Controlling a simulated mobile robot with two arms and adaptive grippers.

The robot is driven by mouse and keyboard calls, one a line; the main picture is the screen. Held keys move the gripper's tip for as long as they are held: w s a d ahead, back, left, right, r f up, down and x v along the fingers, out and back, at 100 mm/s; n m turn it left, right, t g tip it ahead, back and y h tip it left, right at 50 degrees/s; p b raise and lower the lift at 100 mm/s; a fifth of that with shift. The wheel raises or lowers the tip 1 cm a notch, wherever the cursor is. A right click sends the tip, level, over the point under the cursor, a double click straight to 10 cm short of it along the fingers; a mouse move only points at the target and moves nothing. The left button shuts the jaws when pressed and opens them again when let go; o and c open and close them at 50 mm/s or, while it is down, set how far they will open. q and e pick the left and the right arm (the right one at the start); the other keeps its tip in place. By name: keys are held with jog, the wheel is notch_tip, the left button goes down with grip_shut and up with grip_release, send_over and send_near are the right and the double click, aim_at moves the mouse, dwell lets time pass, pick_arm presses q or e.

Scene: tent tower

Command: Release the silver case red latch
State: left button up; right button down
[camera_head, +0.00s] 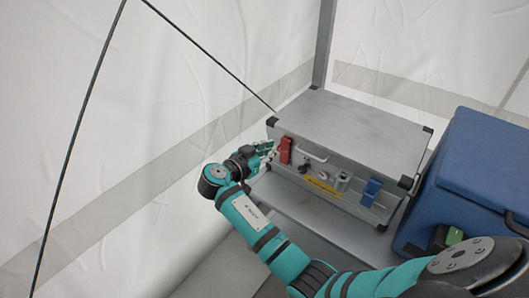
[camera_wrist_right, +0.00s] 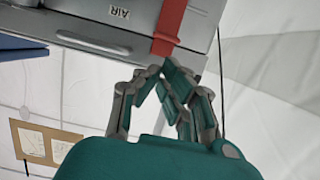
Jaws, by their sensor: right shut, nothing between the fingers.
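The silver case (camera_head: 350,130) stands closed on a grey surface, its front facing me. The red latch (camera_head: 285,150) is near the left end of its front, and a blue latch (camera_head: 371,192) is near the right end. My right gripper (camera_head: 270,150) is shut and empty, just left of the red latch. In the right wrist view the red latch (camera_wrist_right: 170,25) runs down over the case edge (camera_wrist_right: 115,45). The fingertips (camera_wrist_right: 160,72) are close below its lower end; I cannot tell whether they touch it. My left gripper is not in view.
A blue box (camera_head: 470,170) stands close to the right of the case. White tent walls (camera_head: 200,80) rise behind and to the left, with a grey pole (camera_head: 324,45) behind the case. A dark cable (camera_head: 215,60) hangs down toward the case's left corner.

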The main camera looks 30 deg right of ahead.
aim_at(285, 141)
jog(key=x, duration=0.4)
jog(key=shift+w+d+f, duration=0.1)
jog(key=shift+w+d, duration=0.05)
jog(key=shift+d, duration=0.05)
jog(key=shift+w+d+f, duration=0.15)
jog(key=shift+w+d, duration=0.1)
jog(key=shift+d, duration=0.25)
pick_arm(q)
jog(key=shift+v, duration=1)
pick_arm(e)
jog(key=shift+d, duration=0.1)
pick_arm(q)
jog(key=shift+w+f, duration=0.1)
pick_arm(e)
jog(key=shift+f+b, duration=0.2)
jog(key=shift+b, duration=0.5)
jog(key=shift+s, duration=0.1)
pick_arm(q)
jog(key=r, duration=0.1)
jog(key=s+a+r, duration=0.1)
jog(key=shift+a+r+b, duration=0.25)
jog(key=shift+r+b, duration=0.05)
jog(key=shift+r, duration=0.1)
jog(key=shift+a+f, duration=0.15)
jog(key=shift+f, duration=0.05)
pick_arm(e)
jog(key=shift+a+t+h, duration=0.25)
jog(key=shift+t+h, duration=0.05)
